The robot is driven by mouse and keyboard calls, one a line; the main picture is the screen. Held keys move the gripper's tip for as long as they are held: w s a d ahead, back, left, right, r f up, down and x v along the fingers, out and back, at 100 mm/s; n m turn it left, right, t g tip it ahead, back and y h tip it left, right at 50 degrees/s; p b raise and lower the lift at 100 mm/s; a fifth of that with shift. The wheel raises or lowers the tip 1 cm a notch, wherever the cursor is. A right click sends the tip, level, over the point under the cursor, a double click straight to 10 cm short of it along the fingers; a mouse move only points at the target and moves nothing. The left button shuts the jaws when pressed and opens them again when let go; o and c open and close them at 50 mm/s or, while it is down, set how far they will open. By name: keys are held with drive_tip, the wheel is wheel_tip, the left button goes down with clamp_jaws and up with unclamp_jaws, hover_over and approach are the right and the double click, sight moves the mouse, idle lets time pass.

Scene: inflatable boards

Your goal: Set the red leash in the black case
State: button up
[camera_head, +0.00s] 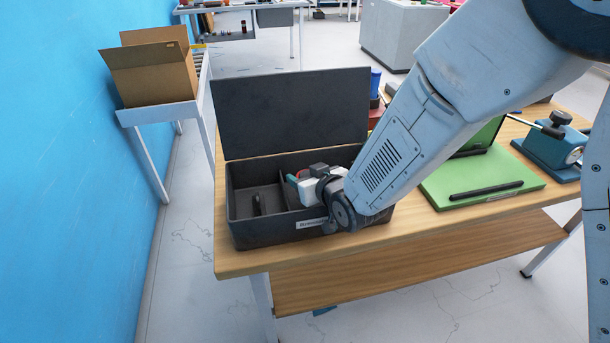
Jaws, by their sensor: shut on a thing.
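The black case (262,232) stands on the wooden table with its lid (292,112) open upright at the back. My gripper (298,180) is low over the right part of the case, coming in from the right. It is shut, and a small red bit, which seems to be the red leash (303,174), shows at it. The rest of the leash is hidden by my gripper and arm. I cannot tell whether it touches the case floor.
Right of the case lie a green board (480,181) with a black bar and a blue device (556,146). A blue cylinder (375,82) stands behind my arm. An open cardboard box (152,70) is on a stand at the left, near the blue wall.

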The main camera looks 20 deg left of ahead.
drive_tip(key=shift+f, duration=0.25)
drive_tip(key=shift+s+f, duration=0.2)
drive_tip(key=shift+f, duration=0.2)
drive_tip(key=o, duration=1)
drive_tip(key=shift+s+d+f, duration=0.1)
drive_tip(key=shift+s+f, duration=0.05)
drive_tip(key=shift+f, duration=0.05)
drive_tip(key=shift+r, duration=0.5)
drive_tip(key=v, duration=1.1)
drive_tip(key=shift+d+r, duration=0.25)
drive_tip(key=shift+r, duration=0.25)
